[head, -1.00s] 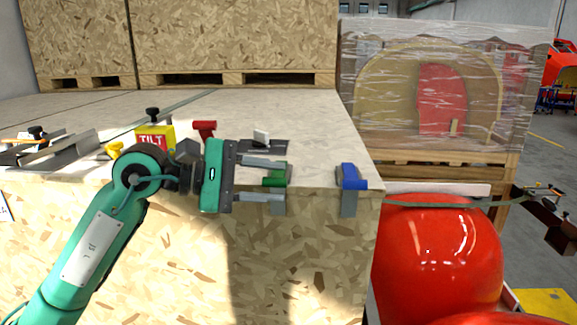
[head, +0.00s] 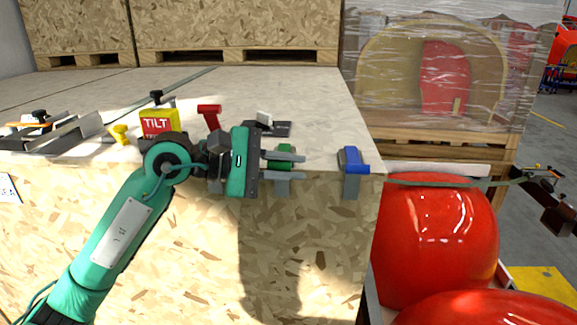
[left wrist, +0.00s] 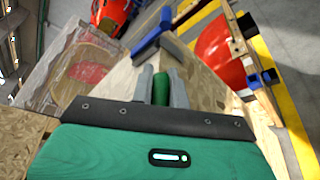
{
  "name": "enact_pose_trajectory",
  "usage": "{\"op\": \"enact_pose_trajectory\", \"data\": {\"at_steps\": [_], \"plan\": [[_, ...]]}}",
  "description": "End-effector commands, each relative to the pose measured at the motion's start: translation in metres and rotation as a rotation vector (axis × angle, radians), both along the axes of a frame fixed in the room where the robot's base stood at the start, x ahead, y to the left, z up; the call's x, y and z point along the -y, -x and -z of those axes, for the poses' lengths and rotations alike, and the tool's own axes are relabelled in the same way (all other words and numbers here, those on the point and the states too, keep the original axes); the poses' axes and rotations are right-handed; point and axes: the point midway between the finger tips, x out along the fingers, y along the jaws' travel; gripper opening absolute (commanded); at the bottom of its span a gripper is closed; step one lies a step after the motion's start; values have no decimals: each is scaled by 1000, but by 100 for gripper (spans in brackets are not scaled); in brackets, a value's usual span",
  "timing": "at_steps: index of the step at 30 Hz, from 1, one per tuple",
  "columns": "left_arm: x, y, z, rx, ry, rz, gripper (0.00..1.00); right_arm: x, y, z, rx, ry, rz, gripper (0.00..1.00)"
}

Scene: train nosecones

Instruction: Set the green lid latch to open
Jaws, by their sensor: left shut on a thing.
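The green lid latch (head: 285,151) sits at the front edge of the wooden crate top, on a grey bracket. My left gripper (head: 299,166) comes in from the left, its two grey fingers closed around the latch, one above and one below. In the left wrist view the green latch (left wrist: 161,88) shows between the fingers (left wrist: 162,84). The fingers partly hide it, so its exact angle is hard to tell.
A blue latch (head: 353,160) stands right of the green one. A red handle (head: 209,113), a yellow TILT block (head: 159,122) and a small yellow handle (head: 120,133) lie left. A grey plate with a white lever (head: 265,119) sits behind. Red nosecones (head: 437,240) stand right of the crate.

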Motion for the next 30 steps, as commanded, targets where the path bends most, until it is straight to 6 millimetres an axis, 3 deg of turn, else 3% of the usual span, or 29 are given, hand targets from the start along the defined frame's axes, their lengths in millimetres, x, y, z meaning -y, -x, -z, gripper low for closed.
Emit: {"op": "enact_pose_trajectory", "data": {"at_steps": [11, 30], "plan": [[0, -1, -6, -81, -2, 0, 0, 5, 0, 12, 0, 5, 1, 36], [1, -14, -47, -518, 1, 1, 0, -4, 0, 32, 0, -3, 3, 36]]}}
